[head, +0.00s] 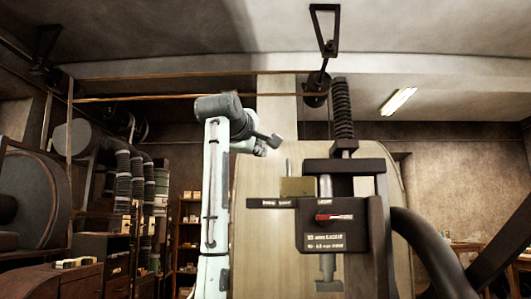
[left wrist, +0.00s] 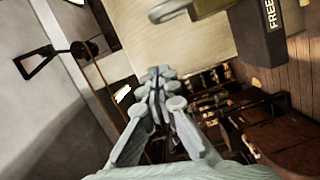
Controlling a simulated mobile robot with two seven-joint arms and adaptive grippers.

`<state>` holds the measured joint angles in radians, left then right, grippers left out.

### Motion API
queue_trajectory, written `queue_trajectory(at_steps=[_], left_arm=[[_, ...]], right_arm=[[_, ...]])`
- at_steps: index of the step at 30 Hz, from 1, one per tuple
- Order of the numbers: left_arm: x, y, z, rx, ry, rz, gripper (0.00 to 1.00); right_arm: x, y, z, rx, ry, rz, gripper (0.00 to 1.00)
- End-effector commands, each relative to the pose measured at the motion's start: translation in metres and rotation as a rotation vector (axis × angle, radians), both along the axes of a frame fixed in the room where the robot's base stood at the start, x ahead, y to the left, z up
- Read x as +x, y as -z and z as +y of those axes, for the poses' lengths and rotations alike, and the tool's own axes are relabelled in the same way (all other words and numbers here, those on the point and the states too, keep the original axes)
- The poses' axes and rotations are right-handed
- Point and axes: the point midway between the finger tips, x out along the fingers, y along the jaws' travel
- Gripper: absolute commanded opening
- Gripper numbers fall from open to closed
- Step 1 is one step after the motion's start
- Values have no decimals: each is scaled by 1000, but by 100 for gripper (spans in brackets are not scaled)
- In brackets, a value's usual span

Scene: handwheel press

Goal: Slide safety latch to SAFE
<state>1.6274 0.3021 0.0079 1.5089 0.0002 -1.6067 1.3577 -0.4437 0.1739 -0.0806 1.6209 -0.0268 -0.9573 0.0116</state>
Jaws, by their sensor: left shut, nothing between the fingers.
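The press (head: 345,180) stands right of centre in the head view, with a dark head. A brass block (head: 297,186) with a thin upright pin sits on top of a dark labelled bar (head: 272,203) at the press's left side; it looks like the safety latch. In the left wrist view a brass piece (left wrist: 190,9) shows at the top edge, near a dark block lettered FREE (left wrist: 268,30). My left gripper (head: 275,141) is shut and empty, above and left of the brass block, apart from it. It also shows in the left wrist view (left wrist: 158,78). My right gripper is out of view.
A red-marked lever (head: 335,217) and a label plate (head: 325,241) are on the press front. A coiled spring (head: 343,110) rises above. A thick curved dark pipe (head: 425,250) stands at right. A pale panel (head: 260,240) lies behind the press. Shelves (head: 188,230) stand farther left.

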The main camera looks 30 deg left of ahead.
Motion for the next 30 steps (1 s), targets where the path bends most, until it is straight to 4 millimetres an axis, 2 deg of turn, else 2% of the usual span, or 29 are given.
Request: queue_trajectory(at_steps=[6,13,18,30], left_arm=[[-37,2,-12,0,1,-1,0],[-69,0,-22,-1,1,2,0],[-77,-1,-24,-1,-1,3,0],[-77,-1,-24,-1,0,4,0]], right_arm=[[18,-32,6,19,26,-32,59],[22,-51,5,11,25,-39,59],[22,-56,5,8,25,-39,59],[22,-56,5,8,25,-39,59]])
